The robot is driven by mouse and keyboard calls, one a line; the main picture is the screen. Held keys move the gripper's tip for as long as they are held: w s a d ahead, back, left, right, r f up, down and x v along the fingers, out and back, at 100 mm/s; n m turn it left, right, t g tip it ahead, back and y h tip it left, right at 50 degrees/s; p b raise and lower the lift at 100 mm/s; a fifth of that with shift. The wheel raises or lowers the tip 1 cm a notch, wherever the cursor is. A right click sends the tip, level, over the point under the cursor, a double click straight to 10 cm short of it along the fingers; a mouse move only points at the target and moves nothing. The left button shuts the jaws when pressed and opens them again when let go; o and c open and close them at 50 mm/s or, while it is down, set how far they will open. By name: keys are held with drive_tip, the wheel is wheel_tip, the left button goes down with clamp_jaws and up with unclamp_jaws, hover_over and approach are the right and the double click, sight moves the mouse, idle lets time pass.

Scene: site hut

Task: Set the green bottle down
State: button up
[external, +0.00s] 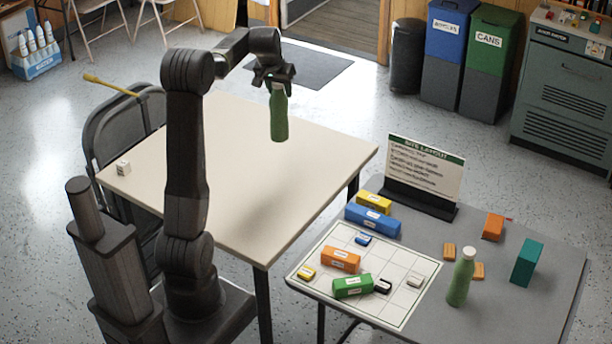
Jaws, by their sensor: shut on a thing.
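A green bottle (279,114) hangs upright from my gripper (276,84), which is shut on its top. The bottle is in the air, and in the picture it shows in front of the far part of the beige table (230,190). A gap seems to separate its base from the tabletop, but the exact height cannot be told. A second green bottle (461,280), with a pale cap, stands upright on the grey table (520,310) at the right.
The beige table is mostly bare, with a small white block (123,168) at its left corner. The grey table holds a gridded board (400,308) with several coloured blocks, a sign (425,168), and a teal block (527,263). A folding chair (105,125) stands behind the beige table's left side.

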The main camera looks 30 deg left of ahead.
drive_tip(key=s+a+n+y, duration=0.1)
drive_tip(key=s+a+n, duration=0.2)
drive_tip(key=s+a, duration=0.6)
drive_tip(key=s+a+n+y, duration=0.15)
drive_tip(key=s+a, duration=0.35)
drive_tip(key=a, duration=0.8)
wheel_tip(320, 180, down, 21)
drive_tip(key=shift+s+f+g+h, duration=0.2)
drive_tip(key=shift+g+h, duration=0.15)
drive_tip(key=shift+g, duration=0.05)
drive_tip(key=shift+n, duration=0.25)
drive_tip(key=o, duration=1.3)
drive_tip(key=shift+r, duration=0.1)
